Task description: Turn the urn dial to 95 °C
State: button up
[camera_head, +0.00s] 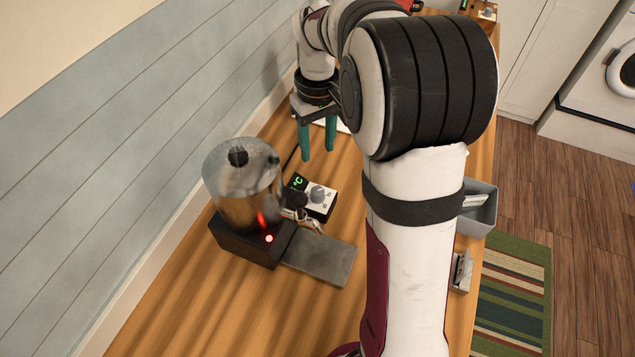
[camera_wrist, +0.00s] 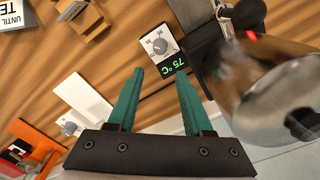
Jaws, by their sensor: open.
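The green display (camera_wrist: 187,67) on the box reads 75 °C in the wrist view. My gripper (camera_head: 317,157) has teal fingers, open and empty, above the table behind the box. In the wrist view, the fingertips (camera_wrist: 160,71) are apart with the dial beyond them; nothing is between them.
A grey tray (camera_head: 325,262) lies in front of the urn, and a red light (camera_head: 269,239) glows on its base. A grey bin (camera_head: 484,212) stands at the table's right edge. The wrist view shows a white plate with a knob (camera_wrist: 82,105) and an orange object (camera_wrist: 35,140).

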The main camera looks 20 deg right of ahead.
aim_at(317, 190)
notch_tip(317, 190, down, 14)
jog(key=shift+f, duration=0.1)
grip_shut()
dwell(0.3)
